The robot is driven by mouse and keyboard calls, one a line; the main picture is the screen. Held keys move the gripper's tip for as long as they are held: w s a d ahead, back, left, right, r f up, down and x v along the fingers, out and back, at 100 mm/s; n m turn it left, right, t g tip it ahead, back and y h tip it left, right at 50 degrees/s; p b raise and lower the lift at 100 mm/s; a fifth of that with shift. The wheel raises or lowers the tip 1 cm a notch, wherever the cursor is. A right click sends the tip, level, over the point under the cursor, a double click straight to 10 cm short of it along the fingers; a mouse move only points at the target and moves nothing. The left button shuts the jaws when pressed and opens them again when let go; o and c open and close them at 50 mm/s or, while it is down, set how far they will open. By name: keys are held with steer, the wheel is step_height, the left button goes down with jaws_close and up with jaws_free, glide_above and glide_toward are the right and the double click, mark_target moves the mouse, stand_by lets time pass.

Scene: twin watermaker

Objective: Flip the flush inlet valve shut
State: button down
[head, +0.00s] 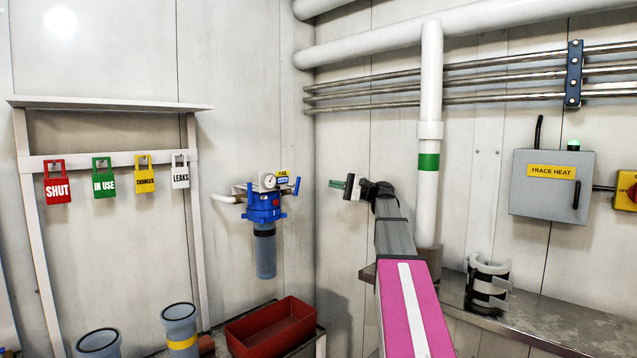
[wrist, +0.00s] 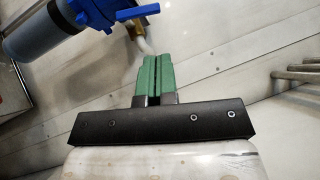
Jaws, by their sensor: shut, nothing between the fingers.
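A blue filter housing (head: 264,205) with a grey bowl hangs on the wall at the left of the corner in the head view. Blue valve levers stand at its sides; the right lever (head: 296,186) points upward. No label tells me which is the flush inlet valve. In the wrist view, a blue lever (wrist: 138,12) and part of the blue housing (wrist: 88,14) show at the top, with a brass fitting beside the lever. My gripper (head: 332,183) is to the right of the housing in the head view. Its green fingers (wrist: 158,57) are together and empty, apart from the lever.
A round gauge and yellow label top the housing. Lockout tags (head: 57,181) hang on a rack at left. A red bin (head: 270,328) sits below the housing. A white vertical pipe (head: 428,190) stands right of my arm.

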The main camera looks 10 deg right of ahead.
glide_toward(296, 186)
steer(key=w+a+r, duration=0.3)
steer(key=a+r, duration=0.1)
steer(key=a, duration=0.1)
steer(key=shift+w+f, duration=0.1)
steer(key=shift+w, duration=0.05)
steer(key=shift+s+a+r+n+h, duration=0.4)
steer(key=shift+s+a+r, duration=0.05)
steer(key=shift+a+r, duration=0.15)
stand_by(0.3)
